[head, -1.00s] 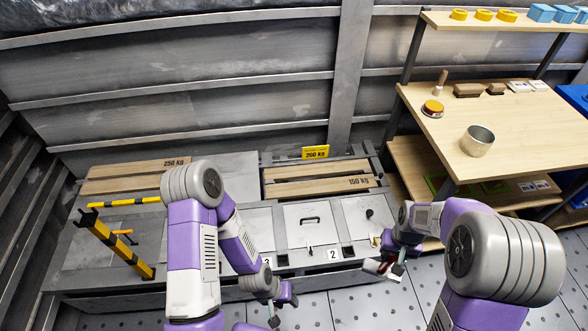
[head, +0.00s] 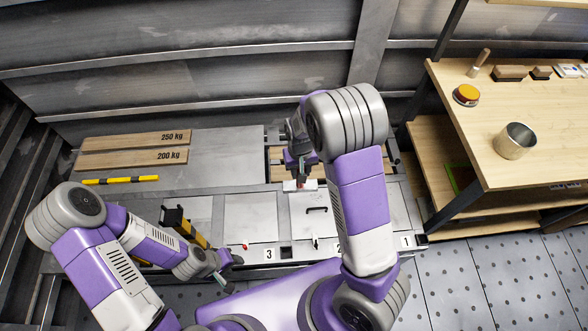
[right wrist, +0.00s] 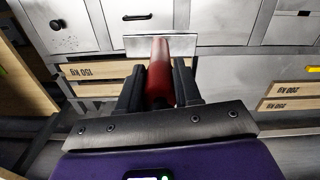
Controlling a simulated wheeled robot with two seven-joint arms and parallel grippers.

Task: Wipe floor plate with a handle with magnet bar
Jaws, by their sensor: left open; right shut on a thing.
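My right gripper (right wrist: 158,88) is shut on the red handle (right wrist: 160,72) of the magnet bar, whose pale flat bar (right wrist: 140,43) shows beyond the fingers. In the head view the magnet bar (head: 291,185) is over the far edge of the floor plate with a handle (head: 312,228). I cannot tell whether it touches the plate. The plate's dark handle (head: 316,209) is in front of the bar; it also shows in the right wrist view (right wrist: 137,17). My left gripper (head: 233,274) is open and empty at the lower left, near the plates' front edge.
Neighbouring plates (head: 249,220) lie beside it, with number tags in front. Labelled boards (head: 133,147) lie at the back left. A yellow-black bar (head: 121,180) lies left, and a yellow-black post (head: 193,232) is partly hidden by my left arm. A wooden workbench (head: 472,140) with a metal cup (head: 515,141) stands right.

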